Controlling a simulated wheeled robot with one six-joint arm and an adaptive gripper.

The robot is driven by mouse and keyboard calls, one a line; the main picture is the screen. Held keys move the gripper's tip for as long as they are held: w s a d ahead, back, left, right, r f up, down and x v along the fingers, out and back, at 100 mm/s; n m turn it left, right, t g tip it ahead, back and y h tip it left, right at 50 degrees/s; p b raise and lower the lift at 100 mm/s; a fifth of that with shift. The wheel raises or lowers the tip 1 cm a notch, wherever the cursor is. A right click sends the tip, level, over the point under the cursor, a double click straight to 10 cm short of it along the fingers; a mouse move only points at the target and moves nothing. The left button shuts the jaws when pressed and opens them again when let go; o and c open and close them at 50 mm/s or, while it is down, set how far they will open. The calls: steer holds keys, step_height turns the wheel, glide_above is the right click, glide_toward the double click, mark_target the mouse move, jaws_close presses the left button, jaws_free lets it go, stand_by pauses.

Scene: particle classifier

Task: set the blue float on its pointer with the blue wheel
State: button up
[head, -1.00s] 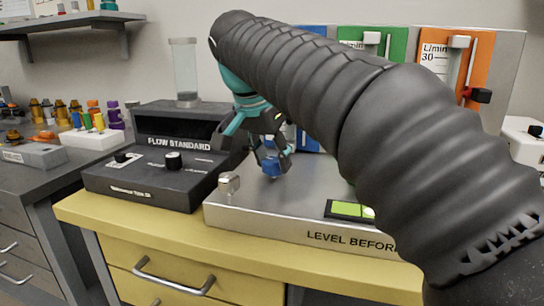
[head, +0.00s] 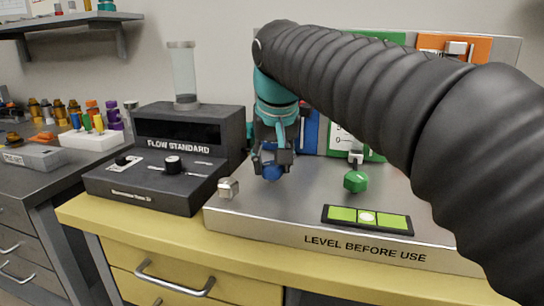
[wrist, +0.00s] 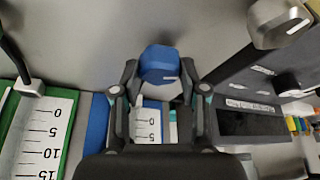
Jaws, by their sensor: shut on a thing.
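The blue wheel (head: 272,173) is on the left part of the metal base, and my gripper (head: 271,160) is around it from above. In the wrist view the blue wheel (wrist: 160,64) sits between the two fingertips of my gripper (wrist: 160,79), which is shut on it. The blue panel (head: 309,131) stands behind, mostly covered by my arm. In the wrist view, part of the blue panel (wrist: 97,122) and its white scale (wrist: 147,123), with 0 and 5 readable, show between and beside the fingers. I cannot make out the blue float or its pointer.
A green wheel (head: 356,181) and a level (head: 367,219) are to the right on the metal base (head: 290,218). A silver knob (head: 228,188) is near its left corner. The black flow standard box (head: 160,185) stands close on the left. My arm covers much of the right side.

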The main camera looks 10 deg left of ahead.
steer(key=shift+r+n+y+p, duration=0.1)
steer(key=shift+n+y+p, duration=0.35)
steer(key=shift+n, duration=0.85)
steer(key=shift+n+g, duration=0.3)
steer(key=o, duration=1.1)
steer(key=shift+o, duration=0.2)
steer(key=v, duration=1.1)
steer(key=shift+d+r, duration=0.15)
steer(key=shift+r, duration=0.2)
steer(key=shift+s, duration=0.15)
